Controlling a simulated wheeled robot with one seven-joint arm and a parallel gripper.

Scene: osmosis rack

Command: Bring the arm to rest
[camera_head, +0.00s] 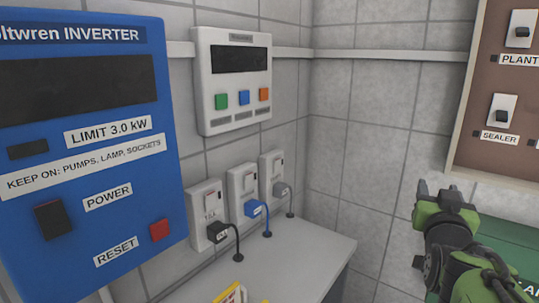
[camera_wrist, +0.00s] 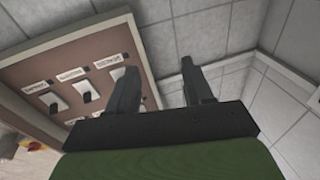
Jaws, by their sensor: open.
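My gripper (camera_head: 436,192) is at the right of the head view, on the end of my green and black arm. It is raised in front of the tiled wall, to the right of the white counter. In the wrist view my gripper (camera_wrist: 160,85) shows two dark fingers spread apart with nothing between them. Beyond the fingers are grey wall tiles and a brown switch board. No contact between the gripper and anything else shows.
A blue inverter (camera_head: 85,200) and a white control box (camera_head: 234,85) hang on the left wall. Three sockets with plugs sit above the counter (camera_head: 290,262). The brown switch board (camera_head: 485,130) is at the right; it also shows in the wrist view (camera_wrist: 60,58).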

